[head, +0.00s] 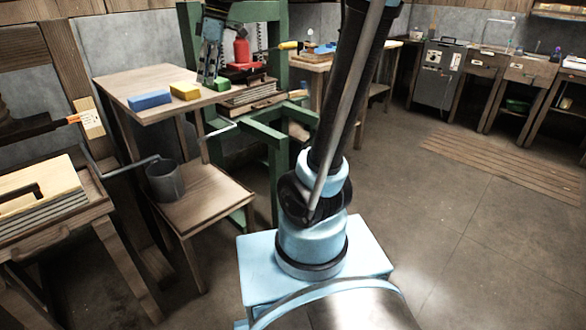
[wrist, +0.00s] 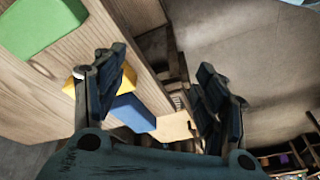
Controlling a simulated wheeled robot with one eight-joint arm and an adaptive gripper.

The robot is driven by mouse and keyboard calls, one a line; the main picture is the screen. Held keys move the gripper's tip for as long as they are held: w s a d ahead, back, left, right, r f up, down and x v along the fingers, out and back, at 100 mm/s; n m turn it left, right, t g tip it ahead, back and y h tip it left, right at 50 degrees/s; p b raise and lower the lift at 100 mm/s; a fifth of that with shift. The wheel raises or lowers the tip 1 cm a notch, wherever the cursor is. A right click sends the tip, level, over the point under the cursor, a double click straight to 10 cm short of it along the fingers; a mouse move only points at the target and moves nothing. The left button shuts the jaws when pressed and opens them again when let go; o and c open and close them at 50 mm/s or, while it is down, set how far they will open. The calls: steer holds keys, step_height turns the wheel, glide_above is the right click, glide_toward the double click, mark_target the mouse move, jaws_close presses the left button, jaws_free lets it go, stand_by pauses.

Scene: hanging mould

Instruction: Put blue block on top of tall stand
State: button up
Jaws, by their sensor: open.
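The blue block (head: 150,101) lies near the left part of a raised wooden tabletop (head: 128,84). A yellow block (head: 186,91) and a green block (head: 222,84) lie to its right. My gripper (head: 209,70) is by the green block in the head view; contact there cannot be told. In the wrist view my gripper (wrist: 162,70) is open and empty. The blue block (wrist: 133,113) shows past the left finger, which partly hides the yellow block (wrist: 128,78). The green block (wrist: 45,22) is at upper left. I cannot tell for sure which surface is the tall stand.

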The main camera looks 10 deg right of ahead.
steer(key=s+d+f+m+t+h, duration=0.1)
steer(key=s+d+f+m, duration=0.7)
steer(key=s+d+f, duration=0.2)
steer(key=s+d+f+m+t+h, duration=0.1)
steer(key=s+d+f+m+h, duration=0.1)
steer(key=s+d+f+m, duration=0.6)
steer(key=s+d+f, duration=0.2)
steer(key=d+f, duration=0.1)
steer(key=f, duration=0.4)
steer(key=shift+d+m+t, duration=0.3)
steer(key=shift+d+t, duration=0.1)
steer(key=shift+s+f, duration=0.1)
